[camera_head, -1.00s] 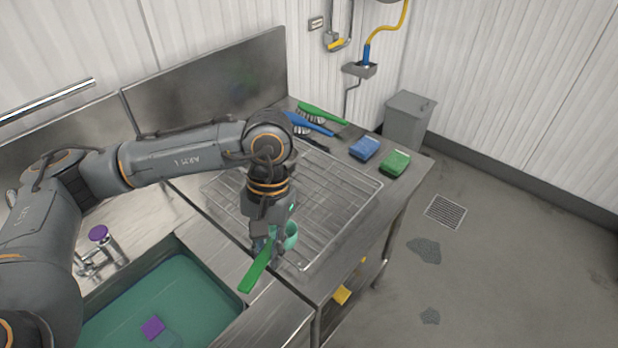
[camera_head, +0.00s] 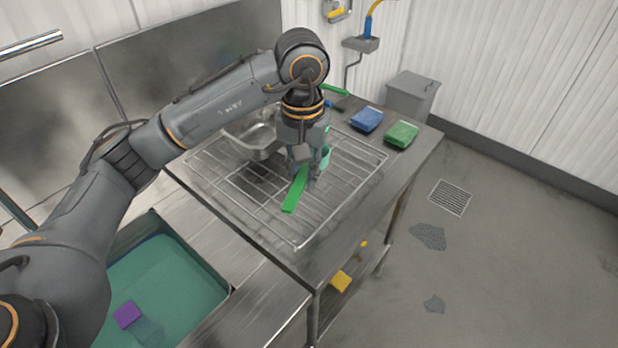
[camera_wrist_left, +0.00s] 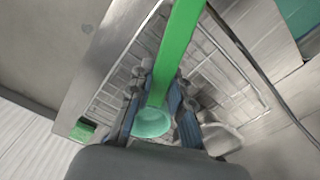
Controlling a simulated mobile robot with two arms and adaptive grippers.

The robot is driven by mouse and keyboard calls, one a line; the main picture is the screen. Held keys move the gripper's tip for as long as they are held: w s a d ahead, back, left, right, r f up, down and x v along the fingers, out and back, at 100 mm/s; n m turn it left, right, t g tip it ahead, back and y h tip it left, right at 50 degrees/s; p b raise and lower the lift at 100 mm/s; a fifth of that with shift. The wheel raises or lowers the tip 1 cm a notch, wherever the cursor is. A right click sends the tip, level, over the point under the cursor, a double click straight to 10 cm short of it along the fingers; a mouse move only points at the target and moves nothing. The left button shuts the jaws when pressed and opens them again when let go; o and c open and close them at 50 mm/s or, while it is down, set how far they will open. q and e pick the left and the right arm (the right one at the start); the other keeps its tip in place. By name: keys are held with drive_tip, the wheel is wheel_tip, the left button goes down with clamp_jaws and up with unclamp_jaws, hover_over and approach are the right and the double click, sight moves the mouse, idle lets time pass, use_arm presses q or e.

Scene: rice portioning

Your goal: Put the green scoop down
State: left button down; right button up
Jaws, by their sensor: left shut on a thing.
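The green scoop has a flat bright green handle (camera_head: 295,190) and a paler green bowl (camera_head: 326,157). My left gripper (camera_head: 306,172) is shut on the scoop and holds it over the wire rack (camera_head: 262,222). In the left wrist view the handle (camera_wrist_left: 178,50) runs up between the blue-padded fingers (camera_wrist_left: 155,112), and the round bowl (camera_wrist_left: 152,123) sits between them. I cannot tell whether the scoop touches the rack. My right gripper is not in view.
A metal pan (camera_head: 252,138) stands on the rack's back left. A blue sponge (camera_head: 366,119) and a green sponge (camera_head: 400,134) lie beyond the rack. The sink (camera_head: 165,290) is at lower left. The rack's front part is clear.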

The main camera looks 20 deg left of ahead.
use_arm(q)
drive_tip(key=p, duration=0.2)
hover_over(312, 195)
drive_tip(key=f, duration=0.5)
drive_tip(key=shift+s+f, duration=0.3)
drive_tip(key=shift+f, duration=0.05)
drive_tip(key=f, duration=0.1)
drive_tip(key=f+p, duration=0.1)
drive_tip(key=f, duration=0.1)
drive_tip(key=shift+w+f+p, duration=0.25)
drive_tip(key=shift+w+p, duration=0.05)
drive_tip(key=shift+p, duration=0.05)
drive_tip(key=shift+f, duration=0.15)
drive_tip(key=shift+f, duration=0.1)
drive_tip(key=shift+f+b, duration=0.15)
drive_tip(key=shift+b, duration=0.2)
drive_tip(key=c, duration=1.2)
unclamp_jaws()
